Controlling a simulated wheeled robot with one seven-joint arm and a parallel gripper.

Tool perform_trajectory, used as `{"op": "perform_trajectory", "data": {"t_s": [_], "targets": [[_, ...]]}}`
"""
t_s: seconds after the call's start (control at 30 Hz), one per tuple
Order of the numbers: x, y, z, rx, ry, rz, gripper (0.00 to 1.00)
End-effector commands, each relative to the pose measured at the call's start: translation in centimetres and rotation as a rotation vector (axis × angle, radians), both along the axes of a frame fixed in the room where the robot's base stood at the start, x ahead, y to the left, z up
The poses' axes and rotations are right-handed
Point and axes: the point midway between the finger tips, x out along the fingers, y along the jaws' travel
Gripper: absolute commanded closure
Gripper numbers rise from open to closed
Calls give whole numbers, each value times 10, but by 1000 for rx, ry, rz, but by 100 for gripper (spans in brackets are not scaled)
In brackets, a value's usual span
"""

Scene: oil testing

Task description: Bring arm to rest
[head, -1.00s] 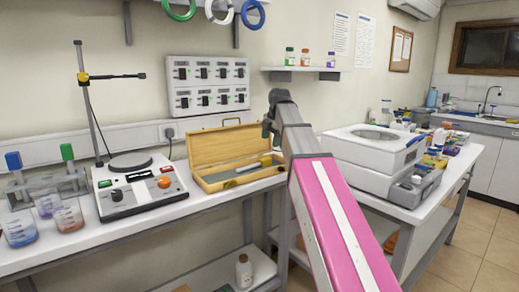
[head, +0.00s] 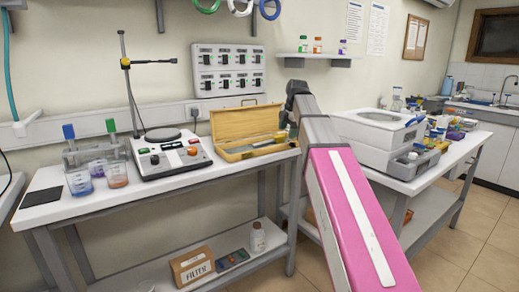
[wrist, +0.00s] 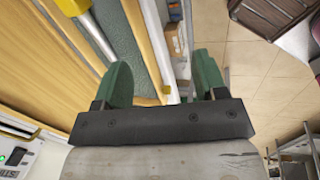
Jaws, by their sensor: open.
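My gripper (wrist: 160,85) shows in the wrist view with its two green fingers apart and nothing between them. It is above the table's front edge, beside the open wooden case (wrist: 45,95). In the head view my pink arm reaches forward and its far end is at the right side of the wooden case (head: 235,122). The gripper's fingers are mostly hidden there behind the arm. A yellow-handled tool (wrist: 72,7) lies in the case, to the left of the fingers in the wrist view.
A hotplate stirrer (head: 170,155) and a rack with beakers (head: 90,150) stand left on the table. A white centrifuge-like machine (head: 372,132) stands on the right table. A cardboard box (head: 192,267) and a bottle (head: 258,238) are on the lower shelf. Floor is clear at right.

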Motion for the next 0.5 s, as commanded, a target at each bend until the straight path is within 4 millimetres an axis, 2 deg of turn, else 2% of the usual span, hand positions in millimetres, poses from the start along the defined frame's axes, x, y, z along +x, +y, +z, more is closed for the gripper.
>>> {"op": "perform_trajectory", "data": {"t_s": [0.27, 0.5], "targets": [[-7, -5, -40, 20, 35, -137, 35], [-19, -13, -94, 45, 80, -339, 35]]}}
